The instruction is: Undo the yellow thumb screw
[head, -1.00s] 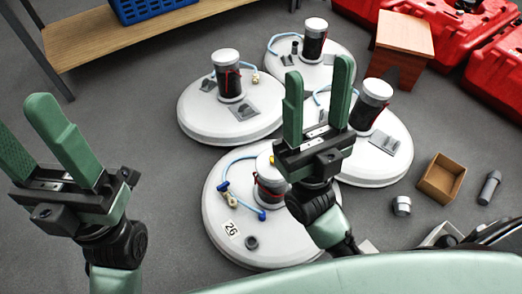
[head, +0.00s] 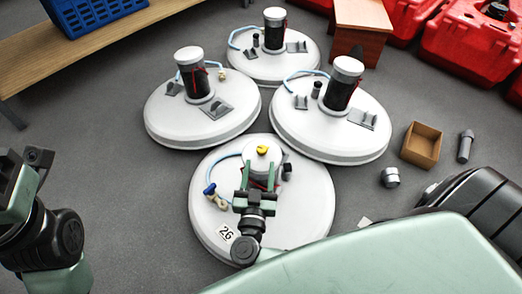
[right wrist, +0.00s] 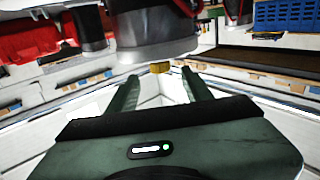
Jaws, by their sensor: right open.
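The yellow thumb screw (head: 262,149) sits on the canister's white cap (head: 252,160), on the nearest round white tank (head: 310,205), which bears the label 26. My right gripper (head: 259,165) is open, with its two green fingers pointing towards the cap. In the right wrist view the screw (right wrist: 160,67) shows in the gap between the open fingertips, seemingly just beyond them. I cannot tell whether any finger touches it. My left gripper (head: 18,185) is at the left edge, partly cut off, away from the tanks.
A blue hose (head: 222,168) with fittings runs on the near tank's left side. Three similar tanks stand behind. A cardboard box (head: 421,145), a grey fitting (head: 390,177) and a grey cylinder (head: 465,146) lie to the right. A wooden bench (head: 110,35) stands at upper left.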

